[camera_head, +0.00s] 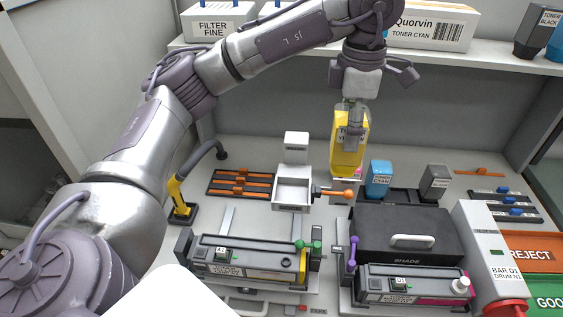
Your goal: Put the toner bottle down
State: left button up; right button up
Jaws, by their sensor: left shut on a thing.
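My left gripper (354,124) reaches in from the upper left and points down. It is shut on the yellow toner bottle (346,162), near the bottle's top. The bottle is roughly upright, its label partly hidden by the gripper. Its base shows just above a small pale block on the bench (245,143); I cannot tell whether they touch. A blue cyan toner bottle (379,180) and a grey toner bottle (435,183) stand to the right, apart from it. My right gripper is out of view.
An orange-knobbed lever (345,194) sits close in front, beside a white tray unit (292,192). A black box marked SHADE (405,240) is right of it. Cartridges (250,258) lie in front. REJECT (535,252) and GOOD bins are at right. A shelf with boxes (430,28) is behind.

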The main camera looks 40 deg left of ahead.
pick_arm(q)
jog(key=s+a+f+p, duration=0.1)
jog(key=a+f, duration=0.2)
jog(key=s+a+f+p, duration=0.1)
jog(key=s+a+f, duration=0.1)
jog(key=f, duration=0.1)
jog(key=s+a+f+p, duration=0.1)
jog(key=a+f, duration=0.2)
jog(key=f, duration=0.1)
jog(key=shift+s+a, duration=0.3)
jog(key=shift+a, duration=0.05)
jog(key=o, duration=1.3)
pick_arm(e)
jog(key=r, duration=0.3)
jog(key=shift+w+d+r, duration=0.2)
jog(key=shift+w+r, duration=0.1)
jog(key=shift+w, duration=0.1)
pick_arm(q)
jog(key=shift+r, duration=0.15)
